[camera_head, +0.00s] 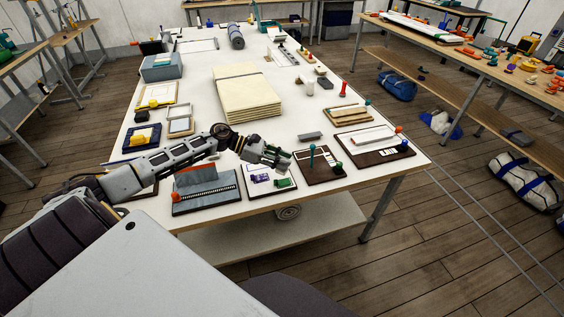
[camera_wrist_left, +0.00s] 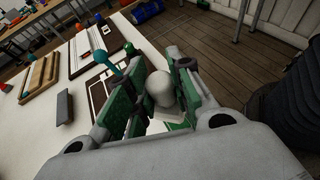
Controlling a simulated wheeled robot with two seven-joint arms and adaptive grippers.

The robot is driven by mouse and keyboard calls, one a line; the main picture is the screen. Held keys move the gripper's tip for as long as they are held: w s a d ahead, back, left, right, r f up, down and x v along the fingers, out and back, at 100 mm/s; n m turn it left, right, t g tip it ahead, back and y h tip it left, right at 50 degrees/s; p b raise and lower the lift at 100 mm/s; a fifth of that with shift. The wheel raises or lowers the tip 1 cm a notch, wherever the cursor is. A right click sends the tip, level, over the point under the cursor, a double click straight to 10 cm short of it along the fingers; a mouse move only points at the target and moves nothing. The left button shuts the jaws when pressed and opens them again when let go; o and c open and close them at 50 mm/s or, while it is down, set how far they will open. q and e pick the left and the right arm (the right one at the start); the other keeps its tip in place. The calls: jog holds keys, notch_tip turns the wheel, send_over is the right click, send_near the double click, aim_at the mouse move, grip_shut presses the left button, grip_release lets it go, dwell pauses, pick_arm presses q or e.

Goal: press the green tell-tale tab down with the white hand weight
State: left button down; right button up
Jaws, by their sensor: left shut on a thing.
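My left gripper (camera_head: 279,158) is over the front part of the white table. In the left wrist view it is shut on the white hand weight (camera_wrist_left: 160,87), whose rounded top shows between the green-padded fingers. In the head view I cannot clearly tell the weight from the gripper. The green tell-tale tab (camera_head: 284,183) lies on a white, dark-edged board (camera_head: 254,187), just below the gripper in the picture, beside a purple piece (camera_head: 261,178). The weight appears above the board; I cannot tell the gap. My right gripper is not in view.
A blue-grey stand (camera_head: 205,205) is left of the board. To the right are a dark board with a teal-topped pin (camera_head: 312,158) and a tray with a white bar (camera_head: 372,136). A grey block (camera_head: 310,136) and stacked cream sheets (camera_head: 247,95) lie behind.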

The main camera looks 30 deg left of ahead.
pick_arm(q)
jog(key=shift+r+p, duration=0.65)
jog(key=shift+r, duration=0.95)
jog(key=shift+w, duration=0.1)
